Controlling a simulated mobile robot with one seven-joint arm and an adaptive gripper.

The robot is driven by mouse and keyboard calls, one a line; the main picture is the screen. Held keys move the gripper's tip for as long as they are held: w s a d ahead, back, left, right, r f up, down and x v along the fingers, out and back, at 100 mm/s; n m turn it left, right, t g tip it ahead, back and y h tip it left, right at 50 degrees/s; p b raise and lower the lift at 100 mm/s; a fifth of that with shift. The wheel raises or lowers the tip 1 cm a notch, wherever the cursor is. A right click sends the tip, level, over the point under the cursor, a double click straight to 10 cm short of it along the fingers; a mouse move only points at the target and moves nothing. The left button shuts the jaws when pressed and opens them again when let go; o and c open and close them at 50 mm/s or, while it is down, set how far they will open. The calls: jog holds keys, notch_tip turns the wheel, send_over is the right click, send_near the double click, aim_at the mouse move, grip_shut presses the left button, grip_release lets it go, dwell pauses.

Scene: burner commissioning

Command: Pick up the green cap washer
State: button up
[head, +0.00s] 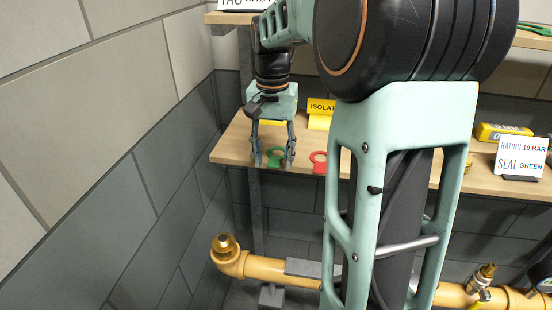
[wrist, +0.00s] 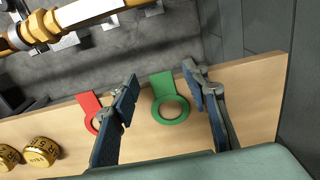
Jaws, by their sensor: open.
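The green cap washer, a flat ring with a square tab, lies on the wooden shelf; it shows in the head view (head: 274,153) and in the wrist view (wrist: 162,86). My gripper (head: 273,161) is open above the washer, and its fingers (wrist: 160,78) stand on either side of it in the wrist view. Nothing is between the fingers except the view of the washer below. I cannot tell exactly how high the fingertips are above the shelf.
A red washer (head: 319,157) lies close beside the green one, near one finger. A yellow sign (head: 320,107) stands behind. Brass fittings (wrist: 40,152) sit farther along the wooden shelf (head: 232,145). A wall (head: 150,160) closes the left side, and a yellow pipe (head: 265,268) runs below.

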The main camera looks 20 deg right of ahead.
jog(key=shift+f, duration=0.35)
dwell(0.5)
jog(key=c, duration=1)
